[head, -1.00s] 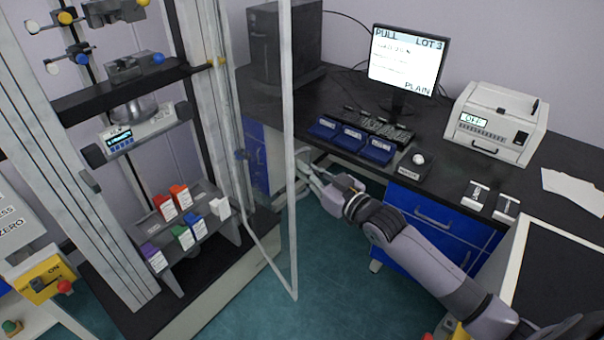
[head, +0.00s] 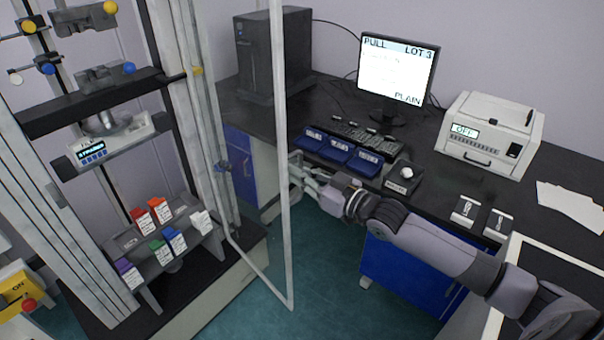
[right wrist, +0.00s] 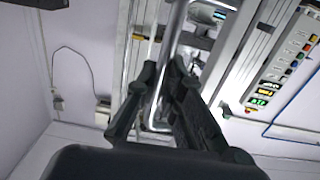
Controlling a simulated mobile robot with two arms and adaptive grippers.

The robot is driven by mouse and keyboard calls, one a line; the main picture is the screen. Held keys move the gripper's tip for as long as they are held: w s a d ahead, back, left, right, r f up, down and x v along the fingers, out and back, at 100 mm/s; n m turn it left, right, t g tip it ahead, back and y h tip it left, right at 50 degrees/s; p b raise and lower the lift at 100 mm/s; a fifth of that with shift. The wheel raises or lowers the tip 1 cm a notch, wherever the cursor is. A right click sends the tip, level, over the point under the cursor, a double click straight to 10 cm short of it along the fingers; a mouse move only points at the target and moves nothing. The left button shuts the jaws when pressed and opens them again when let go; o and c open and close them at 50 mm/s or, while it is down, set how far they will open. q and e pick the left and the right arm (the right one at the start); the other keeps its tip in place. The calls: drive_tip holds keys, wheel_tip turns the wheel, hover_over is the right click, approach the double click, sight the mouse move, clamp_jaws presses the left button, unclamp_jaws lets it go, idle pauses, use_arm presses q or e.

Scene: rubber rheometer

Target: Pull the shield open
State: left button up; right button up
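The shield is a clear panel in a pale frame (head: 281,130), standing swung out from the tall test machine (head: 105,170) at left in the head view. My right gripper (head: 303,172) reaches from the right to the shield's free edge, at its pale handle. In the right wrist view the handle (right wrist: 167,65) runs as a shiny bar between the two dark fingers of the right gripper (right wrist: 163,80), which appear closed around it. Finger contact is partly hidden. My left gripper is in neither view.
A black bench (head: 455,175) with a monitor (head: 398,68), blue trays (head: 340,150) and a white device (head: 490,128) lies behind and right of my right arm. Small coloured boxes (head: 160,210) stand on the machine's shelf. Teal floor (head: 320,265) is clear below the shield.

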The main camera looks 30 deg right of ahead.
drive_tip(key=o, duration=0.5)
drive_tip(key=shift+w+a, duration=0.1)
drive_tip(key=shift+w, duration=0.05)
drive_tip(key=shift+c, duration=0.2)
drive_tip(key=v, duration=1.2)
idle(0.4)
